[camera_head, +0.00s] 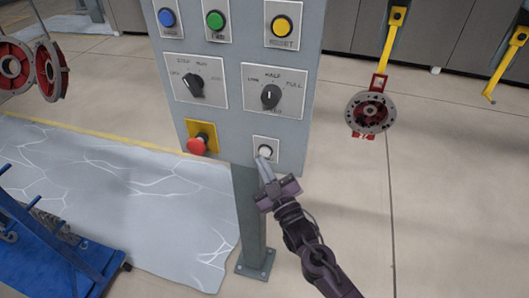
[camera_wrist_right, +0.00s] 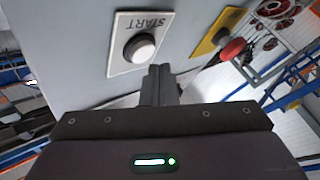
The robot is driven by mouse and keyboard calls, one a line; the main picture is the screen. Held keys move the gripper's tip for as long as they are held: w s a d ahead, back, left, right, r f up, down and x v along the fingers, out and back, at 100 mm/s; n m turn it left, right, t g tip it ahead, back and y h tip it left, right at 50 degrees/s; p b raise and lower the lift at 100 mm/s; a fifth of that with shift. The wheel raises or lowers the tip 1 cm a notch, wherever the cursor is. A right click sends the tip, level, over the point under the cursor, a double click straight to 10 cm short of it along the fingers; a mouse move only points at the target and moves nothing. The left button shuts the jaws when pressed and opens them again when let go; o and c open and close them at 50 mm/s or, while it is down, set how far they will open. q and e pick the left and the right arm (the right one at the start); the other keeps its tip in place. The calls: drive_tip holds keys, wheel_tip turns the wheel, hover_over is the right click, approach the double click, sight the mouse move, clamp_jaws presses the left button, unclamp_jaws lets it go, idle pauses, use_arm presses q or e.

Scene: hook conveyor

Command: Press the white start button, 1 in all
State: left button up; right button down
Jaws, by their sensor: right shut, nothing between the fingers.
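The white start button (camera_head: 265,152) sits on a small pale plate at the lower right of the grey control panel (camera_head: 232,130). In the right wrist view the white button (camera_wrist_right: 140,48) shows in a black ring on a plate lettered START. My right gripper (camera_head: 264,163) is shut and empty, its fingertips close to the button's lower edge in the head view. In the right wrist view the shut fingers (camera_wrist_right: 160,75) are just below and beside the button; I cannot tell whether they touch the panel. My left gripper is not in view.
A red emergency button (camera_head: 197,146) on a yellow plate is left of the start button. Two rotary knobs and blue, green and yellow buttons are above. A post (camera_head: 250,215) carries the panel. Red wheel-like parts (camera_head: 370,112) hang nearby; a blue cart (camera_head: 60,250) stands lower left.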

drive_tip(key=shift+w, duration=0.1)
idle(0.5)
drive_tip(key=shift+w+d, duration=0.15)
drive_tip(key=shift+w, duration=0.2)
drive_tip(key=shift+w+d+b, duration=0.1)
drive_tip(key=shift+w+b, duration=0.25)
idle(0.6)
drive_tip(key=shift+s, duration=0.15)
drive_tip(key=shift+s+a+p, duration=0.25)
drive_tip(key=shift+s+p, duration=0.15)
drive_tip(key=shift+s, duration=0.25)
drive_tip(key=s, duration=0.1)
drive_tip(key=s+a+p, duration=0.1)
drive_tip(key=s, duration=0.1)
drive_tip(key=s+p, duration=0.1)
drive_tip(key=shift+s+a, duration=0.25)
drive_tip(key=shift+s, duration=0.1)
